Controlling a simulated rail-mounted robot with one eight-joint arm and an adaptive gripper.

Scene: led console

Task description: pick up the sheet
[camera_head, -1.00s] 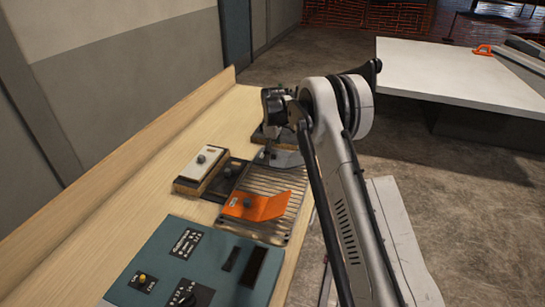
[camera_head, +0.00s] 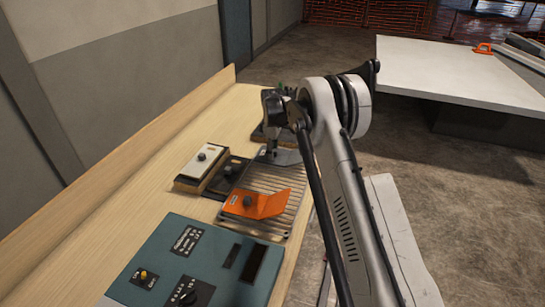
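An orange bent sheet (camera_head: 268,205) with a dark knob on it lies on a ribbed metal tray (camera_head: 290,222) on the wooden bench. One end of the orange sheet angles upward. A grey flat plate (camera_head: 288,157) shows at the far end of the tray. My gripper (camera_head: 271,150) points down beside this plate, beyond the orange sheet and apart from it. Its fingers are small and dark, and I cannot tell whether they are open or touch the plate.
A white-topped block (camera_head: 203,158) and a dark block (camera_head: 230,174) with knobs stand left of the tray. A teal console (camera_head: 190,262) with switches is in front. A low wooden ledge (camera_head: 120,168) runs along the bench's left. A white table (camera_head: 455,75) stands at the right.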

